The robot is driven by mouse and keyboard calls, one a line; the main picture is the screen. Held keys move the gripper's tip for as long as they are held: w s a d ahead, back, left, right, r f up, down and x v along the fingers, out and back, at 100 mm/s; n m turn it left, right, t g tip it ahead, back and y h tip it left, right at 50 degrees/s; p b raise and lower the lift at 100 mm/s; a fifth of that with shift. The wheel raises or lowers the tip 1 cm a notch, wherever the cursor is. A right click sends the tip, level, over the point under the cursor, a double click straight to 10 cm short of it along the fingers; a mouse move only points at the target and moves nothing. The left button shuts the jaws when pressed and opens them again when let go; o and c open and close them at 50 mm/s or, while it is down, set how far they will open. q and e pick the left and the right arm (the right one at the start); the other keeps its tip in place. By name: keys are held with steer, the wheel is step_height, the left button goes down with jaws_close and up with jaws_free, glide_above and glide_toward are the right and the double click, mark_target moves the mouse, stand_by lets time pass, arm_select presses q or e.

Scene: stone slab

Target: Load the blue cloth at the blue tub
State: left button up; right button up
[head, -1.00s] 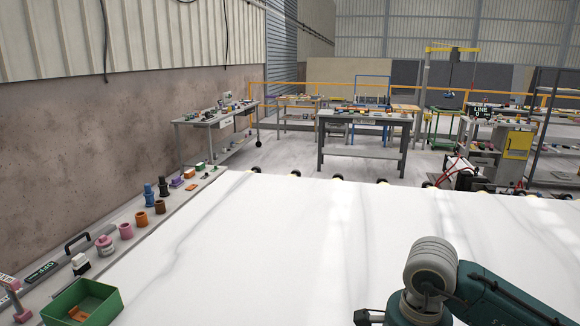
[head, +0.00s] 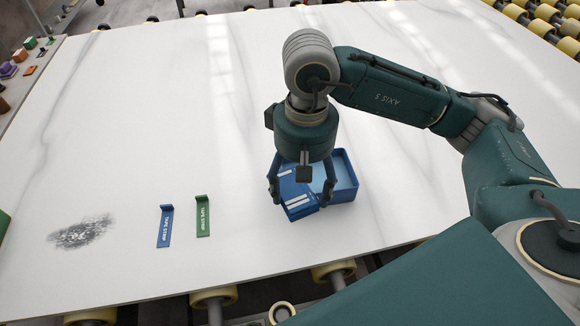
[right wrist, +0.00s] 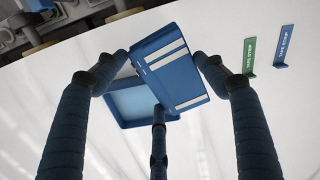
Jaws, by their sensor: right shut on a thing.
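My right gripper (head: 302,188) is shut on the blue cloth (head: 297,204), a folded blue block with white stripes. In the right wrist view the gripper (right wrist: 165,75) has its fingers at both ends of the cloth (right wrist: 174,72). The blue tub (head: 347,172) is an open box with a lighter blue inside, just right of the cloth on the slab. In the right wrist view the tub (right wrist: 125,122) is partly hidden behind the cloth. The cloth overlaps the tub's edge in both views; I cannot tell whether they touch. My left gripper is not in view.
A blue tape strip (head: 165,228) and a green tape strip (head: 203,216) lie on the white slab (head: 150,120) to the left. A dark speckled patch (head: 82,232) is farther left. Rollers (head: 214,298) line the near edge. The slab's middle left is clear.

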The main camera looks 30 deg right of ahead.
steer(key=w+d+f+b, duration=0.2)
steer(key=w+d+f, duration=0.3)
steer(key=w+d, duration=0.25)
steer(key=b, duration=0.1)
glide_above(323, 180)
step_height(323, 180, down, 4)
steer(key=shift+m, duration=0.4)
steer(key=shift+w+d+f+b, duration=0.15)
steer(key=shift+f+b, duration=0.65)
steer(key=shift+f, duration=0.7)
steer(key=shift+w+a+f+b, duration=0.15)
steer(key=shift+f+b, duration=0.6)
steer(key=shift+f, duration=0.7)
steer(key=shift+d+f+b, duration=0.1)
steer(key=shift+f+b, duration=0.35)
steer(key=shift+f, duration=0.05)
steer(key=shift+s+f, duration=0.1)
steer(key=shift+f, duration=0.05)
steer(key=shift+s, duration=0.1)
step_height(323, 180, up, 7)
steer(key=p, duration=0.3)
steer(key=shift+w, duration=0.2)
